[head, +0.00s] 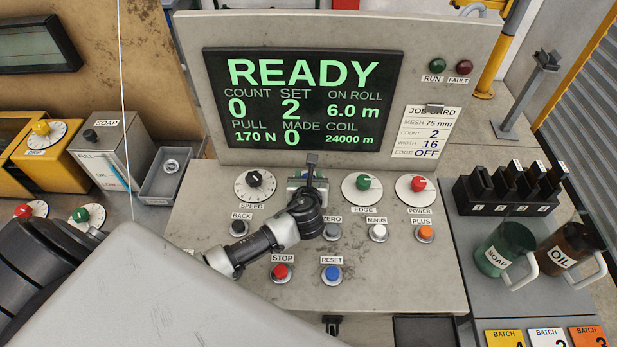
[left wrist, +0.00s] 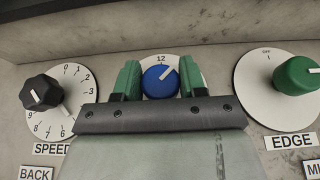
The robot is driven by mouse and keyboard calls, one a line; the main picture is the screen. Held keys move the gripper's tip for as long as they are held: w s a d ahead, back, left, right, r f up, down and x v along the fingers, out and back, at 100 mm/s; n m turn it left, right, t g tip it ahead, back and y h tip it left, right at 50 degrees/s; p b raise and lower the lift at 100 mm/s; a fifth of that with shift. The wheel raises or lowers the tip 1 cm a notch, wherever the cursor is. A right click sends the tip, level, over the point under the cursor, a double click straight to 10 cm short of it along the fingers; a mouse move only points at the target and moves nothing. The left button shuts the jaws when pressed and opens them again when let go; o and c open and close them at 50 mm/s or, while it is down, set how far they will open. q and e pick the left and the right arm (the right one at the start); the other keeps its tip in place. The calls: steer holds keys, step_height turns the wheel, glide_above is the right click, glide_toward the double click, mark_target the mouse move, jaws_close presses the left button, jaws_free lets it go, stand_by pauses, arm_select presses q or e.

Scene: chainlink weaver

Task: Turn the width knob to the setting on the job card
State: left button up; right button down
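The job card (head: 425,132) on the panel reads mesh 75 mm, count 2, width 16, edge off. In the left wrist view, a blue knob (left wrist: 160,81) sits on a white dial between the speed and edge dials. Its white pointer aims up and right, past the 12 mark; other numbers are hidden. Its name label is hidden by my gripper. My left gripper (left wrist: 160,82) is open, its green fingers on either side of the blue knob with small gaps. In the head view my left gripper (head: 307,178) covers the knob. My right gripper is not in view.
The speed knob (head: 254,180) is left and the edge knob (head: 363,182) right of my gripper. Below are the back (head: 239,228), zero (head: 331,232), minus (head: 378,233), stop (head: 281,272) and reset (head: 331,274) buttons. The screen (head: 303,100) reads READY.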

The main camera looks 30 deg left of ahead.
arm_select(q)
steer(key=o, duration=0.4)
steer(key=b+v, duration=0.1)
steer(key=v, duration=0.9)
steer(key=shift+s+d+r, duration=0.1)
steer(key=shift+s+r, duration=0.1)
steer(key=shift+s, duration=0.1)
